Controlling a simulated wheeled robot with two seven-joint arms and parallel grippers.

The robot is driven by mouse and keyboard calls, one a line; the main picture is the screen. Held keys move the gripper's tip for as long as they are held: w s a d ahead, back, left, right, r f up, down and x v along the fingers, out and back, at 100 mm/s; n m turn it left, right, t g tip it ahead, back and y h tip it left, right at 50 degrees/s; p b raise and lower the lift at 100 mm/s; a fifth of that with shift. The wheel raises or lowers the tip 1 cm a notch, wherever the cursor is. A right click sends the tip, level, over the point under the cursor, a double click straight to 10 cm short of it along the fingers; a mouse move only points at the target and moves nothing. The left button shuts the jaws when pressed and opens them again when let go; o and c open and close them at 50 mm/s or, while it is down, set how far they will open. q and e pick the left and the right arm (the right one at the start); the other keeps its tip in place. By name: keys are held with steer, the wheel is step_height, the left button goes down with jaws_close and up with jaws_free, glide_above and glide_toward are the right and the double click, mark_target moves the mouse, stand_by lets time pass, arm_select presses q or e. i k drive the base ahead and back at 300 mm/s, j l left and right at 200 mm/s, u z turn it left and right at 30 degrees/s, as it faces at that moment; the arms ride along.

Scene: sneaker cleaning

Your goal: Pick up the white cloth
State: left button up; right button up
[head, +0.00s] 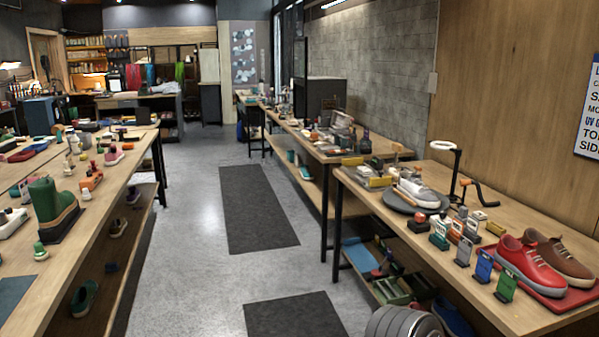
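I cannot make out a white cloth for certain. A pale bundle (168,87) lies on the far desk at the back left, too small to identify. A small flat white item (479,215) lies on the right workbench (410,240) among the bottles, also too small to identify. A white-grey sneaker (418,192) rests on a dark round stand (397,202) on that bench. Neither of my grippers is in view.
Red (525,262) and brown (560,255) sneakers sit at the bench's right end, near several small coloured holders. The left table (100,197) holds a green boot (52,205). The aisle floor (200,255) between is clear, with dark mats (257,207).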

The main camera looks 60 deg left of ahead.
mark_target(365, 171)
steer(key=u, duration=1.6)
